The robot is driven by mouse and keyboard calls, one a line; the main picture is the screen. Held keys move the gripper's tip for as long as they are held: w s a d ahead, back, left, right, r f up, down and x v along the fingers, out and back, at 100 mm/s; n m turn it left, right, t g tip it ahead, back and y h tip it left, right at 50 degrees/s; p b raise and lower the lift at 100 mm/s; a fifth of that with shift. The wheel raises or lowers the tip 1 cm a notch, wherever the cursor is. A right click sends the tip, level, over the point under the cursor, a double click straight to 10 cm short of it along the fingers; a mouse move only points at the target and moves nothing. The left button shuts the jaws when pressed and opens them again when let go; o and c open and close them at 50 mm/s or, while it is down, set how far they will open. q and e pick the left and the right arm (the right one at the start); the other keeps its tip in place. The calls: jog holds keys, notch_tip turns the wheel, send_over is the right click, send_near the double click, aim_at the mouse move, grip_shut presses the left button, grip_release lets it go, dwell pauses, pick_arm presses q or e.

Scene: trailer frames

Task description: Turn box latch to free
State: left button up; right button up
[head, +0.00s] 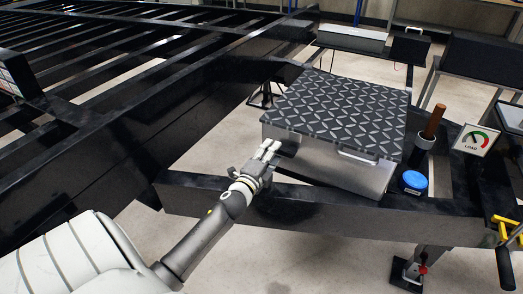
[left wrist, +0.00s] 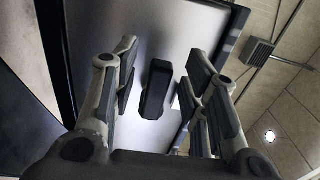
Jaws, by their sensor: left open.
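The box (head: 345,172) is a silver metal case with a dark diamond-plate lid (head: 340,112), on the black trailer frame. Its lid is down. My left gripper (head: 268,150) is at the box's near left corner, fingers pointing to its left side. In the left wrist view the box's silver face (left wrist: 185,35) fills the middle. A black oblong latch (left wrist: 157,90) stands out from it, long side nearly up and down in the picture. My left gripper's open fingers (left wrist: 158,88) are on either side of the latch, with visible gaps. The latch cannot be made out in the head view.
A pale handle (head: 357,156) is on the box front. A blue round cap (head: 414,181), a brown-handled tool in a holder (head: 430,128) and a LOAD gauge (head: 476,140) are to the right. A black frame beam (head: 330,207) runs in front of the box.

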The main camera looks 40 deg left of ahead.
pick_arm(q)
jog(key=v, duration=1.1)
